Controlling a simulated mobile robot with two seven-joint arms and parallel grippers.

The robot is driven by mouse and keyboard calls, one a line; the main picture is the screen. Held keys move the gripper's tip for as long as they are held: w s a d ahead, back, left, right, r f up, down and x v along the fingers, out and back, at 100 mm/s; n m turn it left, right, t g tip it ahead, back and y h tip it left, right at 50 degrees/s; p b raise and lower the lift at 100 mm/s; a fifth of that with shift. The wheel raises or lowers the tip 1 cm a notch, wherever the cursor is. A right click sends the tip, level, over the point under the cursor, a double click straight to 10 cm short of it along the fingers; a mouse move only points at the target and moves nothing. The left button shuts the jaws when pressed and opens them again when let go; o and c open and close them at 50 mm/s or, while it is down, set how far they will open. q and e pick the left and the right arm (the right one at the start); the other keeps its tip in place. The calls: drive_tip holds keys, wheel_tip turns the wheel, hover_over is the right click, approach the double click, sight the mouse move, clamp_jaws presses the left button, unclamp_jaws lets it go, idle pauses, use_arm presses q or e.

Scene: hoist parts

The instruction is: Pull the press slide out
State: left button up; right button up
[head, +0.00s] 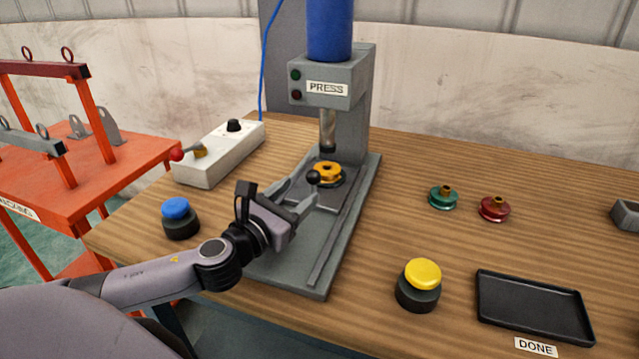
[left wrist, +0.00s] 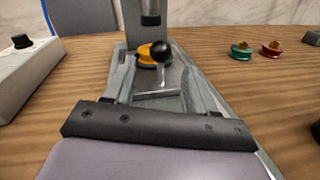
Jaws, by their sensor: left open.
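The press (head: 336,75) stands at the back of the wooden table, its ram above an orange wheel-like part (head: 326,171). This part sits on the press slide (head: 330,193), a grey plate in the press base under the ram. A black ball knob (head: 313,177) stands at the slide's near end; it also shows in the left wrist view (left wrist: 161,50) in front of the orange part. My left gripper (head: 299,196) is open and empty, just in front of the knob, its fingers pointing toward it. Contact with the knob cannot be told. My right gripper is not in view.
A control box (head: 220,152) with a red-tipped lever stands left of the press. A blue button (head: 176,208) and a yellow button (head: 422,272) flank the base. Green (head: 443,198) and red (head: 494,208) wheels and a black tray (head: 533,305) lie to the right.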

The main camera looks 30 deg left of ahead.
sight(309, 183)
use_arm(q)
drive_tip(key=shift+w+r, duration=0.15)
drive_tip(key=shift+w, duration=0.45)
drive_tip(key=shift+w+a, duration=0.1)
drive_tip(key=shift+w, duration=2.65)
clamp_jaws()
